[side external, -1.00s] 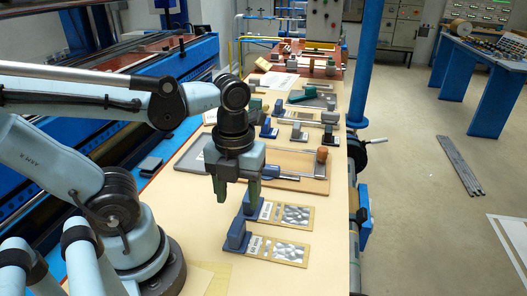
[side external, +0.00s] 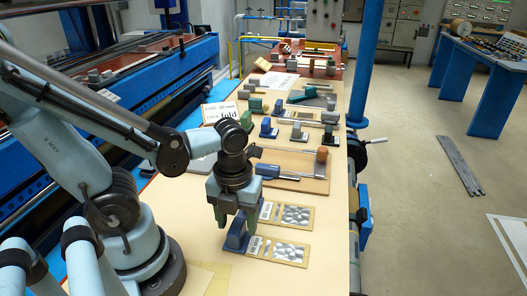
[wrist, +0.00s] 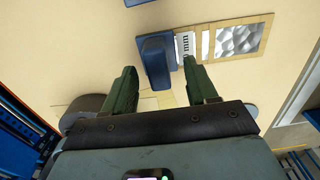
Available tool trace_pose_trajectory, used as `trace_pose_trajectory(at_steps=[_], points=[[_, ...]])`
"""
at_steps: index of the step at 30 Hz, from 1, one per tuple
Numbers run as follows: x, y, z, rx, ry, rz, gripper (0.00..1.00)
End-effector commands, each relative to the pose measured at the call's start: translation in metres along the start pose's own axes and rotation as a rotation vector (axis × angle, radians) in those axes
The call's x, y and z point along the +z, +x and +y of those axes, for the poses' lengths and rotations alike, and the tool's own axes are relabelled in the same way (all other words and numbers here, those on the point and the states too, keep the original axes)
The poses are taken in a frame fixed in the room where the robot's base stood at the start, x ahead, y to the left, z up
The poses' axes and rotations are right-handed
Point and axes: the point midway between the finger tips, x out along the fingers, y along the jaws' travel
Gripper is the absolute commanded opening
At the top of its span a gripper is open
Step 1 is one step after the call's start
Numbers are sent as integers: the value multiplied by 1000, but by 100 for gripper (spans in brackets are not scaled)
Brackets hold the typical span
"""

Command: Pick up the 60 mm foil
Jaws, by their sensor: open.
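Two foil cards with silvery foil windows lie on the table in the side view, the near card (side external: 277,249) and the far card (side external: 285,214). I cannot read on either label which is 60 mm. A blue block (side external: 236,236) stands at the left end of the near card. My gripper (side external: 236,222) points down above this block, open, and partly covers it. The far card's left end is hidden behind my gripper. In the wrist view a blue block (wrist: 157,62) lies just beyond the gap between my open fingers (wrist: 160,86), with one foil card (wrist: 237,40) to its right.
A wooden board (side external: 308,183) with a rod and a brown knob lies behind the cards. Several blocks and tools stand further back, with a printed sign (side external: 221,112) on the left. The table's right edge is close to the cards. Bare tabletop lies in front.

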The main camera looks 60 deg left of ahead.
Motion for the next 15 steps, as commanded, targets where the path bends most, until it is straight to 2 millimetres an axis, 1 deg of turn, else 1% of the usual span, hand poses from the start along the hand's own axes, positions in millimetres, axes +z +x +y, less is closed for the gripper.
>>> trace_pose_trajectory(at_steps=[9,15], points=[[0,23,2,0,-1,-1,57],[0,31,2,0,-1,-2,57]])
